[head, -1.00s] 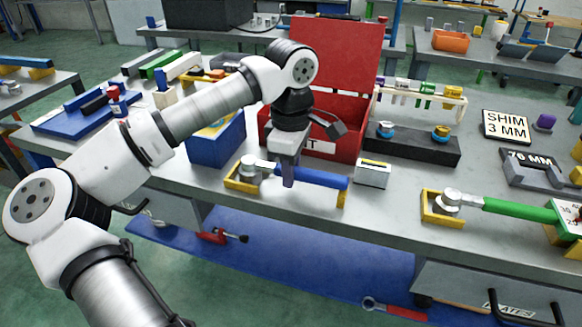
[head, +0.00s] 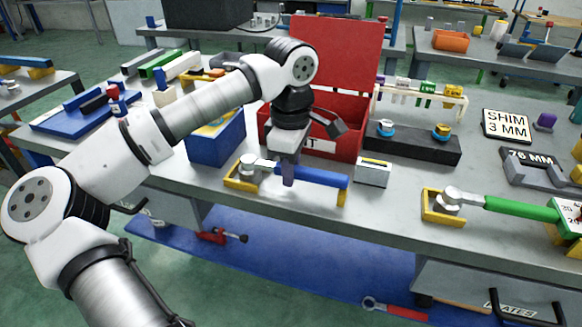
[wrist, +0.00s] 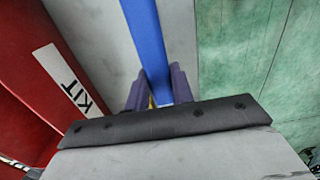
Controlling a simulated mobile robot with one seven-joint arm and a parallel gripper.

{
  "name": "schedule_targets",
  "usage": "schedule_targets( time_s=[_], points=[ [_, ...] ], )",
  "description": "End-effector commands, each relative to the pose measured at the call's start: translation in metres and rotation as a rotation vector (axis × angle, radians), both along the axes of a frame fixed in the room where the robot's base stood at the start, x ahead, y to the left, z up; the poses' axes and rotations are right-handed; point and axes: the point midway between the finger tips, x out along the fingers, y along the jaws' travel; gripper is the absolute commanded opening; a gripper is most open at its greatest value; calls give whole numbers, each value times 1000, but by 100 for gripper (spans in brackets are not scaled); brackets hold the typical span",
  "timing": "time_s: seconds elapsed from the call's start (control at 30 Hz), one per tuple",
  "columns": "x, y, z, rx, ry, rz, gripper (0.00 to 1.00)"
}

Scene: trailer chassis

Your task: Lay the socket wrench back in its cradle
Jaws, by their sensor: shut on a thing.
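The socket wrench has a silver head (head: 248,162) and a blue handle (head: 320,177). It lies along the front edge of the bench, with its head at the left over the yellow cradle's box (head: 231,181). The handle's right end is at the cradle's yellow post (head: 342,198). I cannot tell whether the wrench rests on the cradle or hangs just above it. My gripper (head: 288,180) points down and is shut on the handle near the head. In the wrist view the blue handle (wrist: 145,35) runs between the two fingers (wrist: 155,92), which hide part of it.
A red kit box (head: 335,140) with a raised lid stands just behind the wrench. A small grey block (head: 373,174) is right of the handle's end. A green-handled wrench (head: 520,208) lies farther right. A blue bin (head: 216,145) stands behind left.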

Motion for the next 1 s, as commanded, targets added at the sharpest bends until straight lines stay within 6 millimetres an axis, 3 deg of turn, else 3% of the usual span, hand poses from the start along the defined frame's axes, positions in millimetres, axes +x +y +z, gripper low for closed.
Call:
schedule_targets(
  time_s=[0.1,0.13,0.3,0.5,0.7,1.0],
  points=[
    [0,0,1,0,-1,0,0],
    [0,0,1,0,-1,0,25],
    [0,0,1,0,-1,0,47],
    [0,0,0,0,-1,0,49],
    [0,0,0,0,0,0,71],
    [0,0,1,0,0,0,71]
  ],
)
